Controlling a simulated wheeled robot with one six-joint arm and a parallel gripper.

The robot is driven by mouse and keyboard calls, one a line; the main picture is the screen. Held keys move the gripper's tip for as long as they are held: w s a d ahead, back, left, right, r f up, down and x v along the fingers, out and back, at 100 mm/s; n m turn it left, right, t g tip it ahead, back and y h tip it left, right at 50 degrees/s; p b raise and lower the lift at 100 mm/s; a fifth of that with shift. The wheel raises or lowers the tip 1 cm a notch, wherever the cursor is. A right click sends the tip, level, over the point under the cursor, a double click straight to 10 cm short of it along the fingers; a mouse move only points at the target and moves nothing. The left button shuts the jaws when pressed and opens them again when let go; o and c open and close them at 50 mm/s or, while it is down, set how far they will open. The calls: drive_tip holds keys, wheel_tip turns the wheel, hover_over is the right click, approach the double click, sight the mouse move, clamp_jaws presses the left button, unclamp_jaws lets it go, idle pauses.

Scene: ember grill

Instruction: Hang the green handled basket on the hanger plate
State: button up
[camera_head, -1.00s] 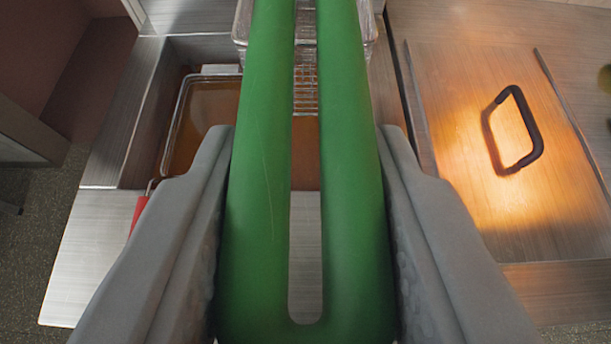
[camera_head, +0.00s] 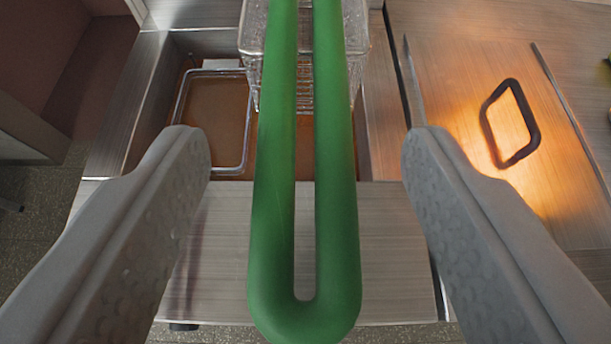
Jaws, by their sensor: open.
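The green handle (camera_head: 338,190) of the basket runs lengthwise up the middle of the view, its rounded end nearest me. The wire basket (camera_head: 358,50) is at the far end of the handle, at the top centre, near the oil-filled fryer well. My gripper (camera_head: 305,140) is open, with one grey finger on each side of the handle and a clear gap between each finger and the handle. The hanger plate cannot be made out. The handle hides part of the basket and the fryer behind it.
A second wire basket (camera_head: 247,125) sits in the fryer well (camera_head: 150,120) at left, over brown oil. A metal ledge (camera_head: 215,240) lies below the handle. At right is a steel cover with a black handle (camera_head: 537,138).

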drive_tip(key=v, duration=1.6)
drive_tip(key=s+f+t, duration=0.1)
drive_tip(key=s+f, duration=0.2)
drive_tip(key=s, duration=0.9)
drive_tip(key=s+f+t, duration=0.2)
drive_tip(key=s+f, duration=0.2)
drive_tip(key=s, duration=0.8)
drive_tip(key=s+f+t, duration=0.1)
drive_tip(key=s+f, duration=0.3)
drive_tip(key=s, duration=0.8)
drive_tip(key=shift+s+f+t, duration=0.2)
drive_tip(key=shift+s+t, duration=0.15)
drive_tip(key=shift+t, duration=0.05)
